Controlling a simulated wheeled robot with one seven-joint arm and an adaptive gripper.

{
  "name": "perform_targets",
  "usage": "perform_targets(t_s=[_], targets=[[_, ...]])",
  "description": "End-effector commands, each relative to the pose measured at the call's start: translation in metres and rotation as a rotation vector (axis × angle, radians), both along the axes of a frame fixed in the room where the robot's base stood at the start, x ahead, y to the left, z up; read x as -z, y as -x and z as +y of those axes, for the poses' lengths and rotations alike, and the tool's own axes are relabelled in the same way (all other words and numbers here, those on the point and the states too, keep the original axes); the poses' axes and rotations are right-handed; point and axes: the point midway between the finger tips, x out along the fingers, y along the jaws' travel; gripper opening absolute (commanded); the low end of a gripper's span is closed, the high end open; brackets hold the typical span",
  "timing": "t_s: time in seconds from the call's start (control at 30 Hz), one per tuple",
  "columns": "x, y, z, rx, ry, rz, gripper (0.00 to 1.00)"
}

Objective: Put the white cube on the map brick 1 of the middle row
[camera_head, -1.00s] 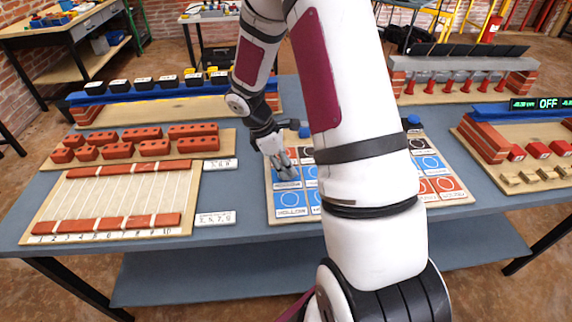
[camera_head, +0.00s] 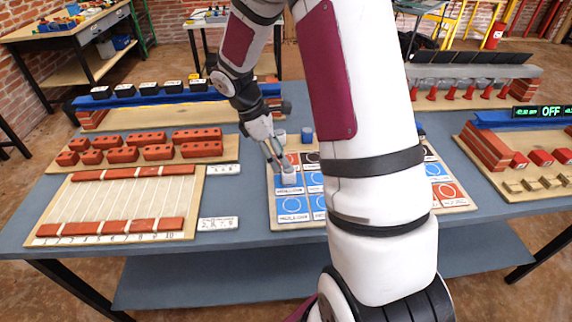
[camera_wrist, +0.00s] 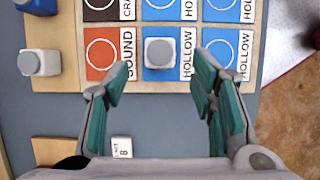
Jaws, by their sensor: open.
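The white cube (camera_wrist: 159,52) sits on the blue HOLLOW card in the middle of three cards in the wrist view. In the head view the cube (camera_head: 289,178) stands on the left card of the middle row of the map board (camera_head: 388,216). My gripper (camera_wrist: 162,72) is open, with its teal-padded fingers wide apart on either side of the cube and no contact visible. In the head view my gripper (camera_head: 280,160) is just above the cube.
Red bricks (camera_head: 158,152) lie on a wooden tray to the left. A small white label (camera_head: 219,224) lies left of the board. My arm hides much of the board.

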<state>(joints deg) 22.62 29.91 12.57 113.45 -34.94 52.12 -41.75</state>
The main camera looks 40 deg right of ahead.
Motion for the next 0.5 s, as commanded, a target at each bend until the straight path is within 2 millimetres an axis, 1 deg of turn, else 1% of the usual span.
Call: perform_targets(t_s=[0.03, 0.13, 0.2, 0.33, 0.43, 0.5], targets=[[-0.01, -0.003, 0.003, -0.002, 0.002, -0.003, 0.51], [-0.025, -0.006, 0.008, 0.0, 0.0, -0.002, 0.51], [-0.033, -0.008, 0.011, -0.001, 0.002, -0.001, 0.51], [-0.042, -0.009, 0.014, 0.001, 0.0, 0.0, 0.51], [-0.053, -0.007, 0.018, 0.015, 0.006, -0.014, 0.51], [-0.066, -0.001, 0.024, 0.046, 0.014, -0.04, 0.51]])
